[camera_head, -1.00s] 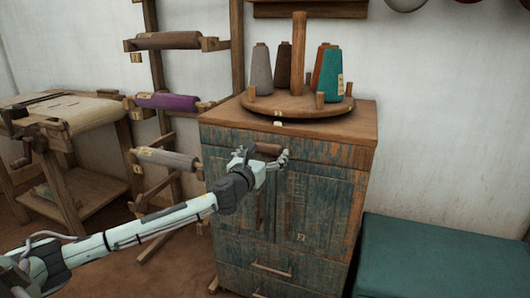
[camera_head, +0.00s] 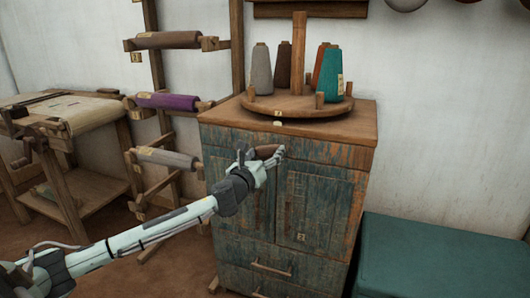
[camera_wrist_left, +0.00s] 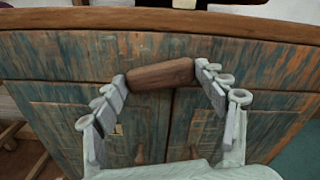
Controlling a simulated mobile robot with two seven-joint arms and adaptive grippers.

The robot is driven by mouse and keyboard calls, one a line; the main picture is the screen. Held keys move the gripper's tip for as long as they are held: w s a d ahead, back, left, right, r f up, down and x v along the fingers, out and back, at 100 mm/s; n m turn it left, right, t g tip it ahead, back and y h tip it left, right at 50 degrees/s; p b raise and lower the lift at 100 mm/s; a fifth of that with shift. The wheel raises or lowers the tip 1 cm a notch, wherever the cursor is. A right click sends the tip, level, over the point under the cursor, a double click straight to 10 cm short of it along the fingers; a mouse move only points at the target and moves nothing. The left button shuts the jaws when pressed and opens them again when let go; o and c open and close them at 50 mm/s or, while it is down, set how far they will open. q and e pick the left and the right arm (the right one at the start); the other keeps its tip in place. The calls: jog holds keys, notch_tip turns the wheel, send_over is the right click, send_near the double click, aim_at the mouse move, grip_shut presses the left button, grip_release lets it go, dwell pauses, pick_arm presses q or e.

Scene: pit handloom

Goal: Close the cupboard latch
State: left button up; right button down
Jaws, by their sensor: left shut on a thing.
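The cupboard (camera_head: 330,215) is worn wood with flaking blue-green paint and two doors. Its latch (camera_head: 266,151) is a brown wooden bar near the top of the doors, lying about level across the seam. It also shows in the left wrist view (camera_wrist_left: 160,75), slightly tilted, its right end higher. My left gripper (camera_head: 268,158) is at the latch. In the left wrist view my left gripper (camera_wrist_left: 162,82) has one finger at each end of the bar and is shut on it. Both doors look flush with the front. My right gripper is not in view.
A round wooden stand (camera_head: 300,108) with several yarn cones sits on the cupboard top. A rack with rolls (camera_head: 168,102) stands to the left, and a teal bench (camera_head: 440,255) to the right. A drawer handle (camera_head: 271,268) lies below the doors.

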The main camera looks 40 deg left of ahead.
pick_arm(q)
jog(key=n, duration=0.2)
jog(key=f+n, duration=0.1)
jog(key=n, duration=0.1)
jog(key=shift+d+n, duration=0.15)
jog(key=shift+n, duration=0.15)
jog(key=shift+d+f+n, duration=0.1)
jog(key=shift+n, duration=0.8)
jog(key=shift+w+d+f+n+p, duration=0.1)
jog(key=shift+d+n+p, duration=0.2)
jog(key=shift+n, duration=1.15)
jog(key=shift+w+d+f+n+p, duration=0.15)
jog(key=shift+n+p, duration=0.1)
jog(key=shift+n, duration=1.25)
jog(key=shift+d+f+n+p, duration=0.1)
jog(key=shift+d+n+p, duration=0.2)
jog(key=shift+n, duration=1.15)
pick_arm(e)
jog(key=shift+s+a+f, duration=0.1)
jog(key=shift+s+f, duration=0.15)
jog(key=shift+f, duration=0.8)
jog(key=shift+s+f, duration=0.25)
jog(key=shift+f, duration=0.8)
pick_arm(q)
jog(key=o, duration=1.2)
jog(key=shift+c, duration=0.2)
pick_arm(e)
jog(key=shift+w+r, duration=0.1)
